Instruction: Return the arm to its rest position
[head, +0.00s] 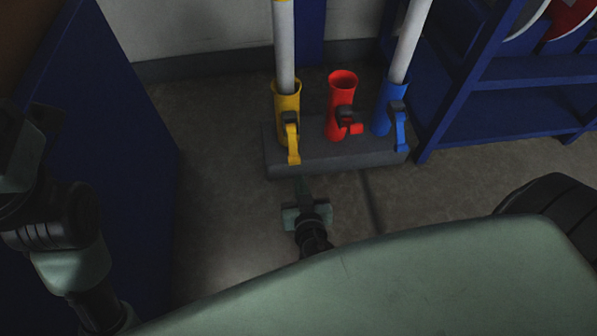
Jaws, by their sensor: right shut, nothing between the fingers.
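My right gripper (304,187) is low in the middle of the head view, its fingers pointing toward the grey base block. It is shut with nothing between its fingers, apart from the holders in the picture. The right arm behind it is mostly hidden by my pale green body. Links of my left arm show at the left edge, folded upward; I cannot make out its gripper there.
A grey block (340,158) carries yellow (288,98), red (343,90) and blue (383,115) holders. White poles stand in the yellow and blue ones; the red is empty. A blue shelf (520,100) stands right, a blue panel (110,150) left. Floor (220,190) between is clear.

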